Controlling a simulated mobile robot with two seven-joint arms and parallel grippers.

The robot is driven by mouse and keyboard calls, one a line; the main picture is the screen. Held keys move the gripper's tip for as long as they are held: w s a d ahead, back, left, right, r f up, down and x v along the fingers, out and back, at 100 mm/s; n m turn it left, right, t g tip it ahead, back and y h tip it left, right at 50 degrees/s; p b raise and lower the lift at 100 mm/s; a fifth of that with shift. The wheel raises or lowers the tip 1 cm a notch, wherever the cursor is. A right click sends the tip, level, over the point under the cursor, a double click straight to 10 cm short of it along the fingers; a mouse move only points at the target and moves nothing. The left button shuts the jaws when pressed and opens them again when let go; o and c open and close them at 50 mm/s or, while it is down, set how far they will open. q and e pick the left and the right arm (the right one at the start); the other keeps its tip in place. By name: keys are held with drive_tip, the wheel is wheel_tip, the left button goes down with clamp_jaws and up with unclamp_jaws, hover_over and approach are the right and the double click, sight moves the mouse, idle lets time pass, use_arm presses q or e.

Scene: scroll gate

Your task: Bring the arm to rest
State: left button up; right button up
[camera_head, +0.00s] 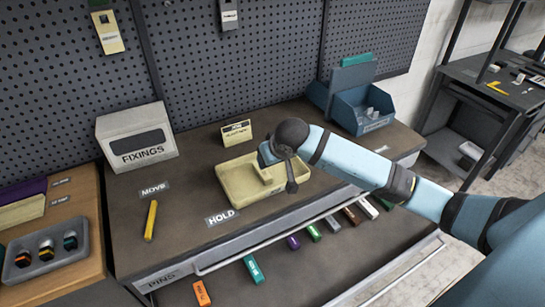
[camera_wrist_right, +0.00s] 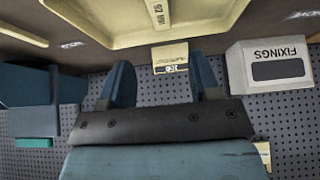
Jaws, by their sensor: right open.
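My right arm (camera_head: 355,163) reaches in from the right in the head view. My right gripper (camera_head: 277,172) is over the cream tray (camera_head: 236,189), and the wrist partly hides the tray's right side. In the right wrist view the two fingers of my right gripper (camera_wrist_right: 165,80) stand apart with nothing held between them. The cream tray (camera_wrist_right: 115,30) fills the top of that view, with lettering on it. My left gripper is not in view.
A yellow stick (camera_head: 151,220) lies beside the MOVE label. A white FIXINGS box (camera_head: 135,138) and a blue bin (camera_head: 362,108) stand at the back. A small cream card (camera_head: 237,132) stands behind the tray. Several coloured blocks (camera_head: 254,270) line the front, below a rail.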

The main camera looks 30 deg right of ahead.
drive_tip(key=s+a+f, duration=0.1)
drive_tip(key=a+f, duration=0.1)
drive_tip(key=s+a+f+n+y+p, duration=0.1)
drive_tip(key=s+a+f, duration=0.1)
drive_tip(key=s+a+f+y, duration=0.1)
drive_tip(key=a+f, duration=0.1)
drive_tip(key=shift+s+a+f+n+t+p, duration=0.1)
drive_tip(key=shift+s+f+n+t+p, duration=0.2)
drive_tip(key=shift+f+t+p, duration=0.1)
drive_tip(key=shift+n+t+y, duration=0.4)
drive_tip(key=shift+y, duration=0.4)
drive_tip(key=s+a+f, duration=0.2)
drive_tip(key=s, duration=0.1)
drive_tip(key=s+a+f+p, duration=0.1)
drive_tip(key=s, duration=0.1)
drive_tip(key=shift+a+f, duration=0.2)
drive_tip(key=shift+f, duration=0.2)
drive_tip(key=s+a+f+t+p, duration=0.1)
drive_tip(key=s+f, duration=0.1)
drive_tip(key=s, duration=0.6)
drive_tip(key=s+a+f+n+t+p, duration=0.1)
drive_tip(key=s+a+f, duration=0.1)
drive_tip(key=s, duration=0.6)
drive_tip(key=shift+s+f+t, duration=0.2)
drive_tip(key=shift+f+t, duration=0.2)
drive_tip(key=shift+f, duration=0.2)
drive_tip(key=shift+c, duration=0.4)
